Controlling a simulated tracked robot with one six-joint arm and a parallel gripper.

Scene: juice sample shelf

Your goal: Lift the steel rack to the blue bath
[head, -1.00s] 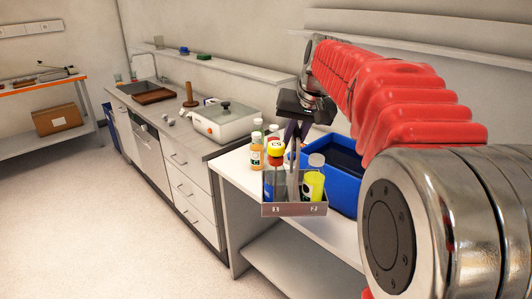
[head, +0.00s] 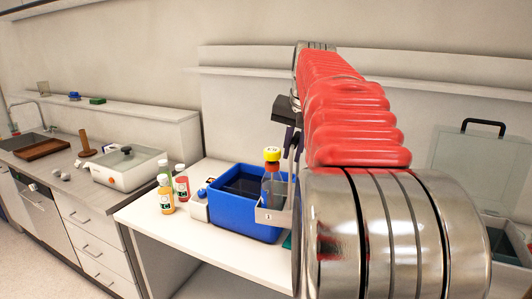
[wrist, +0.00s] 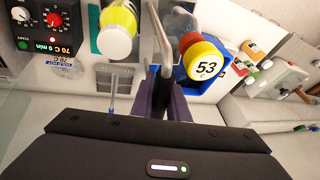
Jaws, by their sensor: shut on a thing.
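The steel rack (head: 270,216) hangs upright from my gripper (head: 291,142), with my arm hiding its right part. My gripper's dark fingers (wrist: 163,97) are shut on the rack's upright handle (wrist: 163,58) in the wrist view. One bottle in the rack has a yellow cap marked 53 (head: 272,154); the cap also shows in the wrist view (wrist: 205,60). A white-capped yellow bottle (wrist: 116,30) stands on the handle's other side, hidden in the head view. The open blue bath (head: 232,212) stands on the white bench. The rack overlaps its right end in the picture; its height clearance is unclear.
Several small juice bottles (head: 167,195) and a white container (head: 199,206) stand left of the bath. A device with dials reading 70 C, 0 min (wrist: 52,18) shows in the wrist view. A clear-lidded device (head: 129,168) sits on the left counter. A shelf runs behind.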

